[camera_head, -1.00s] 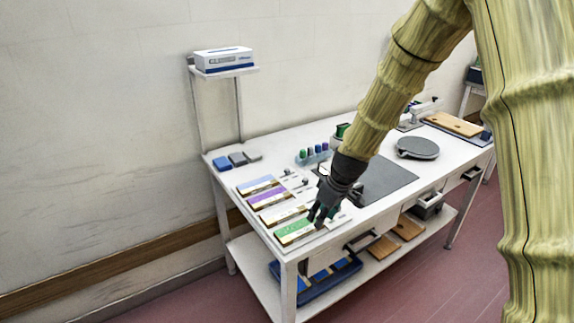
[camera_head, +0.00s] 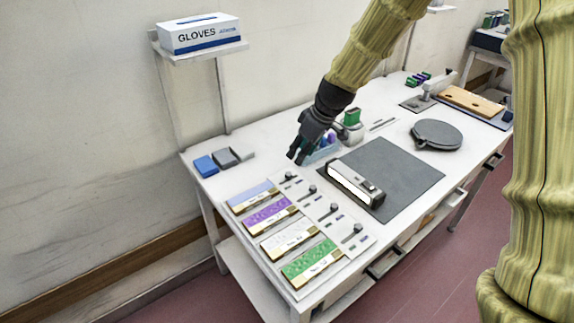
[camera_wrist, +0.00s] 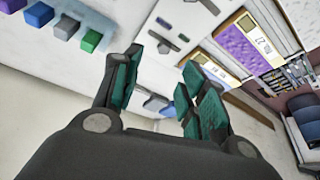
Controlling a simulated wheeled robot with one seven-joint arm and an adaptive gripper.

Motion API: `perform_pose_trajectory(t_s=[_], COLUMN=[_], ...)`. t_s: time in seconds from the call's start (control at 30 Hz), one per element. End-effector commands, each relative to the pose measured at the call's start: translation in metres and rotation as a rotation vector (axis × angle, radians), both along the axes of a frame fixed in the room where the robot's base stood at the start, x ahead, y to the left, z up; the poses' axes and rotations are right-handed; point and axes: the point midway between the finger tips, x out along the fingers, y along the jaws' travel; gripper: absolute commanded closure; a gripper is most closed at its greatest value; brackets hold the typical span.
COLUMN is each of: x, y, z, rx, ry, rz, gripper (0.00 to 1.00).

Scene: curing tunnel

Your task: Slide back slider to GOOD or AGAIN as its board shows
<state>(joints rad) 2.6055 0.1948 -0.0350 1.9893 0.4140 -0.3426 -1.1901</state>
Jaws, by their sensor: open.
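Several coloured boards lie in a row on a white panel at the table's left front. The back board (camera_head: 253,196) is pale blue; its print is too small to read. The back slider's dark knob (camera_head: 289,177) is just right of it. Purple (camera_head: 266,214), white (camera_head: 290,239) and green (camera_head: 311,264) boards follow toward the front, each with its own knob. My gripper (camera_head: 297,159) is open and empty, above and slightly behind the back knob, apart from it as far as I can tell. Its open fingers show in the wrist view (camera_wrist: 158,90), with the purple board (camera_wrist: 240,48) beyond.
A dark mat (camera_head: 402,178) with a white-and-black device (camera_head: 355,184) lies to the right. A blue tray of coloured pieces (camera_head: 322,152) is close behind my gripper. Blue and grey blocks (camera_head: 226,158) stand left. A glove box (camera_head: 199,33) sits on a shelf.

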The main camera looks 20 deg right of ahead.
Motion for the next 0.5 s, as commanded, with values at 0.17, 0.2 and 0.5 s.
perform_pose_trajectory(t_s=[0.17,0.2,0.5], x=[0.007,0.012,0.029], y=[0.005,0.006,0.015], z=[-0.021,-0.027,-0.067], rx=[0.000,0.000,0.000], ry=[0.007,0.009,0.016], rz=[0.000,-0.001,0.000], gripper=[0.58,0.58,0.58])
